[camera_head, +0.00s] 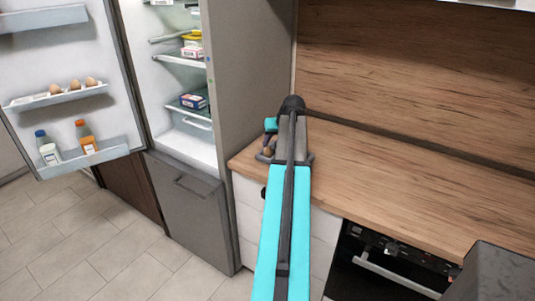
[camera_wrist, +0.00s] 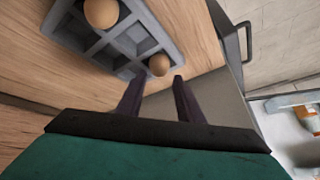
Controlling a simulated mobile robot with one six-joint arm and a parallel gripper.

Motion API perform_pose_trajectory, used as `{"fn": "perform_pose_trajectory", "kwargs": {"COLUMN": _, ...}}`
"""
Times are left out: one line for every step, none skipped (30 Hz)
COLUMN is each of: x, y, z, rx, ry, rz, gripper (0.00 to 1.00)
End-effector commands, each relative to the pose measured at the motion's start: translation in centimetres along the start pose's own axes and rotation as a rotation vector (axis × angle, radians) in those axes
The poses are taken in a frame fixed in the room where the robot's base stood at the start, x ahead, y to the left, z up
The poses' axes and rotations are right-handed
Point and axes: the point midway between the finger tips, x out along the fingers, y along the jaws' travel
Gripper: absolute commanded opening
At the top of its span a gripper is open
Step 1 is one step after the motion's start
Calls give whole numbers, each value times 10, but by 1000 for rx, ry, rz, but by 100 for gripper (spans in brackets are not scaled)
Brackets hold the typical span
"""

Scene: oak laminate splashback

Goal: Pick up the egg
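In the wrist view a brown egg (camera_wrist: 158,65) sits at the corner of a grey egg tray (camera_wrist: 128,38) with square compartments. A second brown egg (camera_wrist: 101,13) sits in the tray near the top edge of the picture. My gripper (camera_wrist: 158,80) has its two dark fingers apart, with nothing between them. The nearer egg shows just beyond the fingertips, in line with the gap. I cannot tell the exact distance. In the head view my arm hides most of the tray, and a small brown egg (camera_head: 267,152) shows beside my gripper.
The tray lies on a wooden worktop (camera_head: 420,185) with clear room to the right. An open fridge (camera_head: 185,80) stands left; its door shelf (camera_head: 60,97) holds three more eggs, with bottles (camera_head: 85,137) below. An oven (camera_head: 385,262) is under the worktop.

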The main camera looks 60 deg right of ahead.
Motion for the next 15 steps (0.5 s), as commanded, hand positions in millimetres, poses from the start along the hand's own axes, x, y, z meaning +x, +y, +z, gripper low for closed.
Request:
{"fn": "perform_pose_trajectory", "kwargs": {"x": 0, "y": 0, "z": 0, "rx": 0, "ry": 0, "rz": 0, "gripper": 34}}
{"fn": "perform_pose_trajectory", "kwargs": {"x": 1, "y": 0, "z": 0, "rx": 0, "ry": 0, "rz": 0, "gripper": 34}}
{"fn": "perform_pose_trajectory", "kwargs": {"x": 2, "y": 0, "z": 0, "rx": 0, "ry": 0, "rz": 0, "gripper": 34}}
{"fn": "perform_pose_trajectory", "kwargs": {"x": 3, "y": 0, "z": -1, "rx": 0, "ry": -1, "rz": 0, "gripper": 34}}
{"fn": "perform_pose_trajectory", "kwargs": {"x": 4, "y": 0, "z": -1, "rx": 0, "ry": -1, "rz": 0, "gripper": 34}}
{"fn": "perform_pose_trajectory", "kwargs": {"x": 6, "y": 0, "z": -1, "rx": 0, "ry": -1, "rz": -1, "gripper": 34}}
{"fn": "perform_pose_trajectory", "kwargs": {"x": 8, "y": 0, "z": -1, "rx": 0, "ry": -2, "rz": -1, "gripper": 34}}
{"fn": "perform_pose_trajectory", "kwargs": {"x": 11, "y": 0, "z": -1, "rx": 0, "ry": -2, "rz": -1, "gripper": 34}}
{"fn": "perform_pose_trajectory", "kwargs": {"x": 14, "y": 0, "z": -1, "rx": 0, "ry": -2, "rz": -1, "gripper": 34}}
{"fn": "perform_pose_trajectory", "kwargs": {"x": 17, "y": 1, "z": -2, "rx": 0, "ry": -2, "rz": -1, "gripper": 34}}
{"fn": "perform_pose_trajectory", "kwargs": {"x": 19, "y": 1, "z": -2, "rx": 0, "ry": -2, "rz": -1, "gripper": 34}}
{"fn": "perform_pose_trajectory", "kwargs": {"x": 23, "y": 1, "z": -2, "rx": 0, "ry": -2, "rz": -1, "gripper": 34}}
{"fn": "perform_pose_trajectory", "kwargs": {"x": 26, "y": 1, "z": -2, "rx": 0, "ry": -3, "rz": -1, "gripper": 34}}
{"fn": "perform_pose_trajectory", "kwargs": {"x": 29, "y": 1, "z": -2, "rx": 1, "ry": -3, "rz": -1, "gripper": 34}}
{"fn": "perform_pose_trajectory", "kwargs": {"x": 33, "y": 2, "z": -2, "rx": 0, "ry": -2, "rz": -1, "gripper": 34}}
